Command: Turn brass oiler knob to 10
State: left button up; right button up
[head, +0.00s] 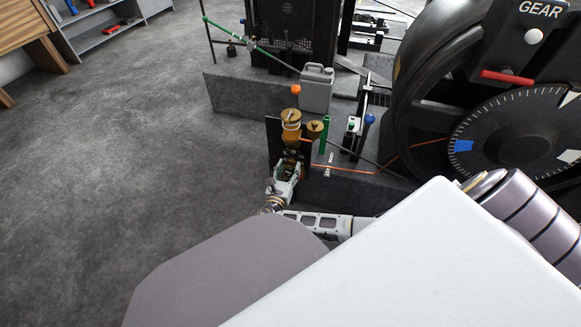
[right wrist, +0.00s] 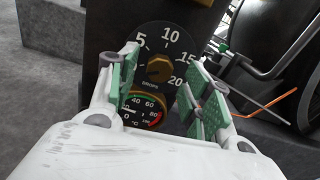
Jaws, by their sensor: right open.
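The brass oiler knob (right wrist: 158,70) shows in the right wrist view, at the middle of a black dial (right wrist: 178,46) marked 5, 10, 15, 20 and DROPS. I cannot tell which mark the knob points at. My right gripper (right wrist: 161,62) is open, with its green-padded fingers to the left and right of the knob; whether either touches it is unclear. In the head view the right gripper (head: 284,176) is at the front of the dark oiler panel (head: 273,140), below the brass oiler body (head: 291,124). My left gripper is not in view.
A round gauge (right wrist: 146,108) sits just under the knob. A large black wheel (head: 420,80) with a graduated disc stands at the right. A grey can (head: 317,88) and a green post (head: 325,134) are near the oiler. Open floor (head: 120,150) lies at the left.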

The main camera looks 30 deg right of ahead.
jog(key=shift+b+x, duration=0.35)
jog(key=shift+x, duration=0.95)
jog(key=c, duration=1)
jog(key=shift+c, duration=0.2)
